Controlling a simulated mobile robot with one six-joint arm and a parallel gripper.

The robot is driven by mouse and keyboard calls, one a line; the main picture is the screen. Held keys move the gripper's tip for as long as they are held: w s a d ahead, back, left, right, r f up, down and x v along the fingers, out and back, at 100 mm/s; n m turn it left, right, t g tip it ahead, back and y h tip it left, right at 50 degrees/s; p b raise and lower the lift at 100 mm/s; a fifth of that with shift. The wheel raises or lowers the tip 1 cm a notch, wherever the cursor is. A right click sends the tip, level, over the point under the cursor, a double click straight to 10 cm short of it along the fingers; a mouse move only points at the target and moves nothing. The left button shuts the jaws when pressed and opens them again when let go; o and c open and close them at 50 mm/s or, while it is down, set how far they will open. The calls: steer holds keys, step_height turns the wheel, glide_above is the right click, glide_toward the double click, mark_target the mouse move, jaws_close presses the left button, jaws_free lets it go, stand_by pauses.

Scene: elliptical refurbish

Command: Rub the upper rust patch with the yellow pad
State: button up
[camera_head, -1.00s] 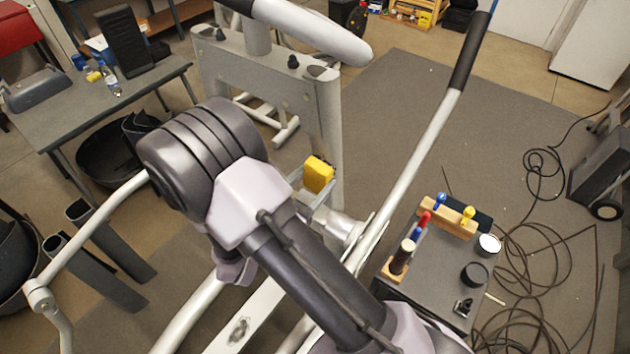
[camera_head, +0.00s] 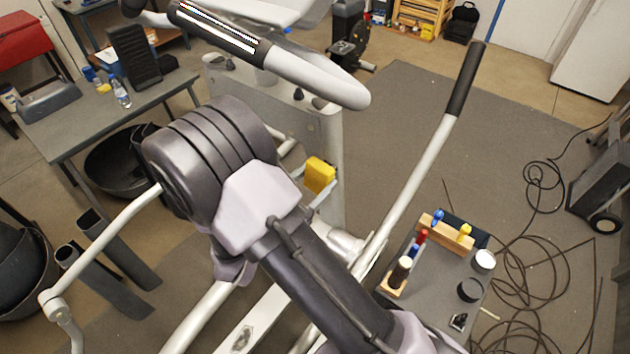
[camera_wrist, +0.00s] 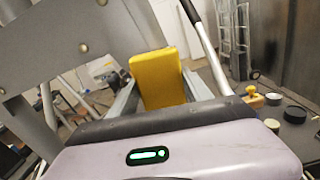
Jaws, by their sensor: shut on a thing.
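The yellow pad (camera_head: 319,175) is a small block held between the two fingers of my gripper (camera_head: 312,191), which is shut on it. In the head view it shows in front of the lower right part of the grey upright plate (camera_head: 275,125) of the elliptical. The wrist view shows the pad (camera_wrist: 158,78) upright between the finger bars, with the grey plate (camera_wrist: 75,45) close on the left. I cannot tell whether the pad touches the plate. No rust patch can be made out in either view; my arm hides part of the plate.
The elliptical's curved handle (camera_head: 315,80) juts out above the plate, and a long lever arm (camera_head: 425,160) rises on the right. A tool cart (camera_head: 430,285) stands at lower right, a grey table (camera_head: 95,125) at left. Cables (camera_head: 550,290) lie on the floor.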

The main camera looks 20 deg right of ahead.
mark_target(326, 203)
steer(key=shift+s+d+f+b, duration=0.1)
steer(key=shift+s+f+b, duration=0.05)
steer(key=shift+f+b, duration=1.5)
steer(key=shift+s+d+f+b, duration=0.15)
steer(key=shift+f+b, duration=0.95)
steer(key=shift+f, duration=1)
steer(key=shift+s+d+f+b, duration=0.1)
steer(key=shift+s+f+b, duration=0.05)
steer(key=shift+f+b, duration=1.5)
steer(key=shift+s+a+f+p, duration=0.1)
steer(key=shift+a+p, duration=0.05)
steer(key=shift+p, duration=0.25)
steer(key=shift+v, duration=2.85)
steer(key=shift+p+v, duration=0.3)
steer(key=shift+v, duration=1.25)
